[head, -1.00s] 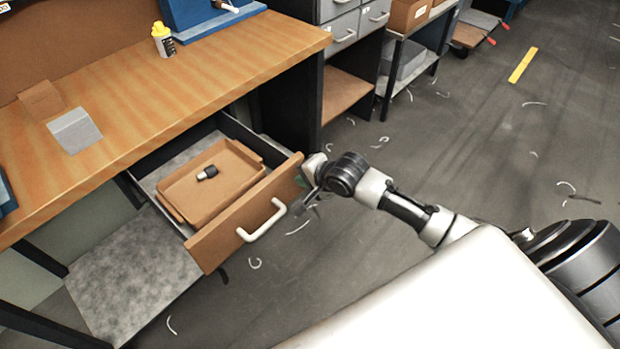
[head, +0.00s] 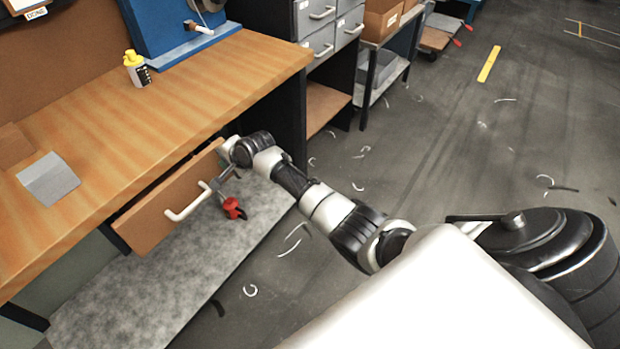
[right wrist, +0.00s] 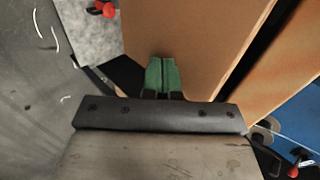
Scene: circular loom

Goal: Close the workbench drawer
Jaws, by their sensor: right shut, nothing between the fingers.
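The drawer's wooden front (head: 165,205) stands under the bench top's edge, and no drawer inside shows in the head view. Its white bar handle (head: 186,208) is on the outer face. My right gripper (head: 226,174) is at the right end of the drawer front, beside the handle. In the right wrist view its green fingertips (right wrist: 163,75) are together and empty, against or very near the drawer front (right wrist: 195,45); whether they touch cannot be told. My left gripper is out of view.
The workbench top (head: 150,110) holds a yellow bottle (head: 136,70), a grey sheet (head: 48,178) and a blue machine (head: 165,30). A grey lower shelf (head: 150,285) lies below the drawer, with a red item (head: 233,208) above or on it. Grey drawer cabinets (head: 325,25) stand beyond.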

